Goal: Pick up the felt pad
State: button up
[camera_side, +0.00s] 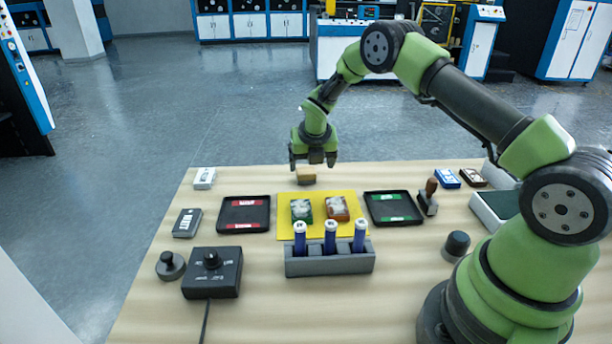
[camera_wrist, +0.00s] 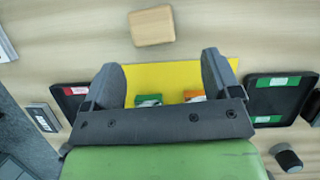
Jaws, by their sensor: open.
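A small tan block with rounded corners, which looks like the felt pad (camera_side: 306,176), lies flat on the table near its far edge. In the wrist view the felt pad (camera_wrist: 152,25) lies beyond the fingertips, near the top of the picture. My gripper (camera_side: 312,161) points down over the far side of the table, above the felt pad and apart from it. In the wrist view my gripper (camera_wrist: 160,70) has its two fingers spread wide with nothing between them.
A yellow mat (camera_side: 318,199) carries a green and an orange packet. A red-labelled tray (camera_side: 244,213) and a green-labelled tray (camera_side: 393,207) flank it. A grey rack (camera_side: 330,261) holds blue tubes in front. A stamp (camera_side: 428,197) stands at right. Bare table surrounds the pad.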

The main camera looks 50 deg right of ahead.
aim_at(307, 174)
jog(key=shift+a+x, duration=0.15)
jog(key=shift+x, duration=1.2)
jog(key=shift+a+x, duration=0.15)
jog(key=shift+x, duration=1.2)
jog(key=shift+w, duration=0.15)
jog(key=c, duration=1)
